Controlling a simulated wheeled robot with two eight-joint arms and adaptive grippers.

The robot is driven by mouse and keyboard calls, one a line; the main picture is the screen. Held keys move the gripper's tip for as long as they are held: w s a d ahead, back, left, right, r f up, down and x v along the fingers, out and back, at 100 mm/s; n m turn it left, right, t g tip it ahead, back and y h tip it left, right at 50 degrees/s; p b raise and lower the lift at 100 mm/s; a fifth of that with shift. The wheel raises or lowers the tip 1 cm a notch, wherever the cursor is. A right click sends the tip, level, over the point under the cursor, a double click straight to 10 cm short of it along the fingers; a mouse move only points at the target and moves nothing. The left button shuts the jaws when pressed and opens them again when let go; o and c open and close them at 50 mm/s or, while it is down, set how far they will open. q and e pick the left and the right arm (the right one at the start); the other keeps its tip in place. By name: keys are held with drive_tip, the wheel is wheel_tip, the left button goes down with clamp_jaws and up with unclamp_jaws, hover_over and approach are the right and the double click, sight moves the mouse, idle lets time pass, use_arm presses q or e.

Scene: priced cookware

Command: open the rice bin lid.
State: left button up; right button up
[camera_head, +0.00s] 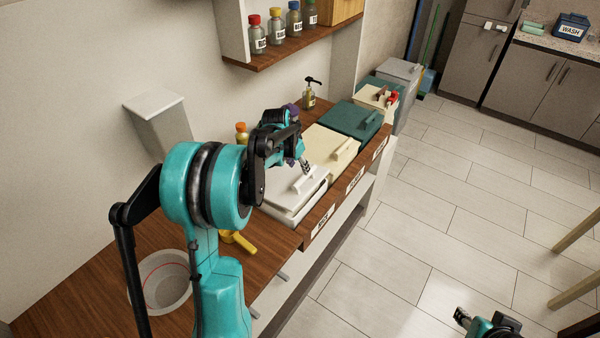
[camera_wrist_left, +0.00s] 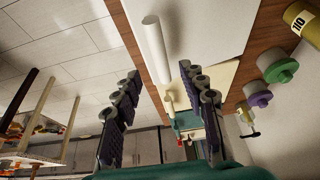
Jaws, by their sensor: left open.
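The nearest bin has a white lid (camera_head: 284,188) with a raised white bar handle (camera_head: 309,179). The lid lies flat and closed. A cream bin (camera_head: 330,146) and a dark green bin (camera_head: 350,119) stand behind it in a row. The front labels are too small to read, so I cannot tell which bin is rice. My left gripper (camera_head: 301,160) is open and empty above the white lid. In the left wrist view its spread fingers (camera_wrist_left: 163,105) point toward the lid, with the handle (camera_wrist_left: 157,50) beyond them. My right gripper (camera_head: 462,317) shows partly at the lower right.
A white bowl (camera_head: 166,281) and a yellow-handled object (camera_head: 238,240) lie on the wooden counter (camera_head: 95,265). Bottles stand behind the bins; a spice shelf (camera_head: 290,44) hangs above.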

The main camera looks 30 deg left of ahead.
sight(303, 176)
use_arm(q)
drive_tip(key=b+x, duration=0.2)
drive_tip(key=x, duration=0.6)
drive_tip(key=shift+w, duration=0.2)
drive_tip(key=shift+r, duration=0.1)
clamp_jaws()
